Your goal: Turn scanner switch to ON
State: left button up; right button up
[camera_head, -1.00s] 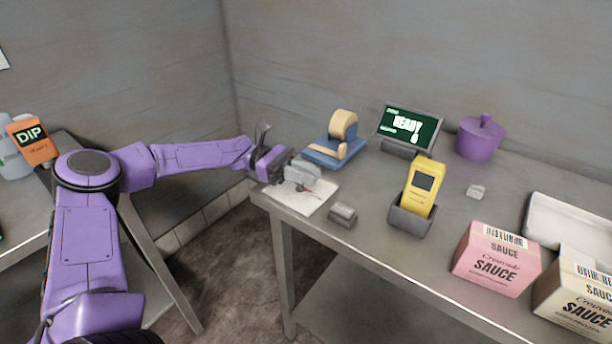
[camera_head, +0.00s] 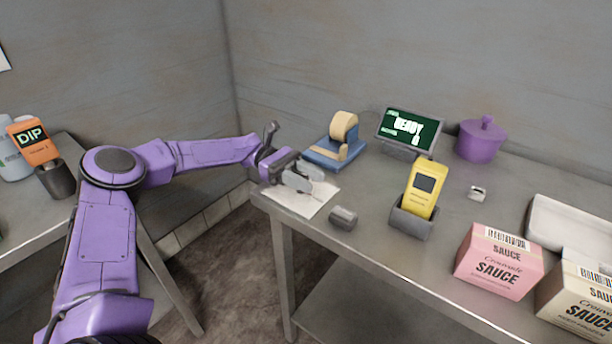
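The yellow scanner (camera_head: 424,188) with a dark screen stands tilted in a grey cradle (camera_head: 410,222) on the steel table. I cannot make out a switch on it. My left gripper (camera_head: 318,182) is over the white paper sheet (camera_head: 290,204) at the table's left end, left of the scanner and clear of it. Its two grey fingers look parted, with nothing seen between them. A small grey block (camera_head: 343,218) lies between the gripper and the cradle. My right gripper is not in view.
A small pale object (camera_head: 478,192), sauce boxes (camera_head: 498,262) and a white tray (camera_head: 570,228) are to the right.

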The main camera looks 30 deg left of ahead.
aim_at(294, 171)
pick_arm(q)
jog(key=shift+r, duration=0.1)
jog(key=a, duration=0.3)
jog(key=a+b, duration=0.1)
jog(key=a, duration=0.2)
jog(key=w+a, duration=0.1)
jog(key=a, duration=0.2)
jog(key=shift+a+b, duration=0.2)
jog(key=shift+b, duration=0.2)
jog(key=shift+a, duration=0.55)
